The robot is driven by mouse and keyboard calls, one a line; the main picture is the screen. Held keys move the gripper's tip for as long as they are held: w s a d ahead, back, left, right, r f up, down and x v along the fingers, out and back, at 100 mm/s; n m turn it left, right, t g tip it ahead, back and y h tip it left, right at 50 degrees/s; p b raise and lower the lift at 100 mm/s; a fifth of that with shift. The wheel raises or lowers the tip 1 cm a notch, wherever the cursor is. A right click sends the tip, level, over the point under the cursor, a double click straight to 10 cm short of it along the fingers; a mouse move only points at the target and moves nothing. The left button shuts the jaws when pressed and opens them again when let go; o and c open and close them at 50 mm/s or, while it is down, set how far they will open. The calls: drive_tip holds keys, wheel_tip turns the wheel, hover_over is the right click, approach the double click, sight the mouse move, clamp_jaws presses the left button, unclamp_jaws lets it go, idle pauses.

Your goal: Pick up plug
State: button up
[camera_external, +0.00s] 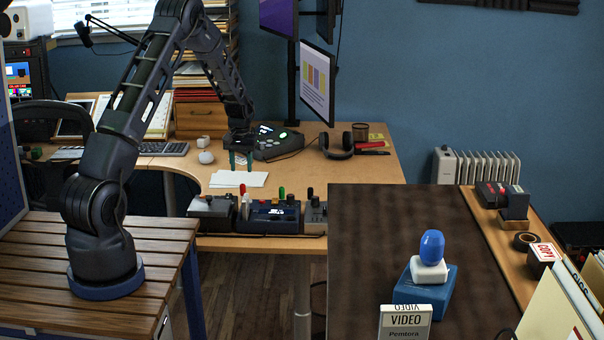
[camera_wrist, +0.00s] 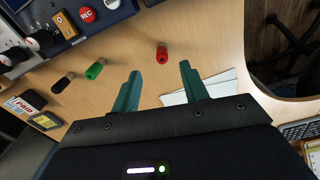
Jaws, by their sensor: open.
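In the wrist view a red plug (camera_wrist: 162,54) stands on the wooden desk ahead of my gripper, between the lines of its two fingers. A green plug (camera_wrist: 94,71) and a dark plug (camera_wrist: 62,83) are to its left. In the external view the red plug (camera_external: 282,192) shows just behind the row of control boxes. Which plug the task means cannot be told. My gripper (camera_wrist: 160,84) is open, with two teal fingers apart and nothing between them. In the external view my gripper (camera_external: 240,160) points down above the desk, behind the red plug.
White paper sheets (camera_external: 238,179) lie under my gripper. Control boxes (camera_external: 270,216) line the desk's front edge. A dark device (camera_external: 275,142), headphones (camera_external: 337,146) and a keyboard (camera_external: 163,148) stand farther back. A blue stamp (camera_external: 431,245) is on the dark table at front right.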

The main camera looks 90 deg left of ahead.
drive_tip(key=shift+s+a+f, duration=0.2)
drive_tip(key=shift+s+f, duration=0.1)
drive_tip(key=shift+f, duration=0.3)
hover_over(243, 192)
drive_tip(key=f, duration=0.4)
drive_tip(key=shift+s+a+f, duration=0.15)
drive_tip(key=shift+s+a, duration=0.05)
drive_tip(key=shift+s, duration=0.2)
drive_tip(key=shift+w+a+f, duration=0.1)
drive_tip(key=shift+w+f, duration=0.05)
drive_tip(key=shift+f, duration=1.35)
drive_tip(key=shift+w+a+f, duration=0.1)
drive_tip(key=shift+w+f, duration=0.05)
drive_tip(key=shift+f, duration=1.3)
clamp_jaws()
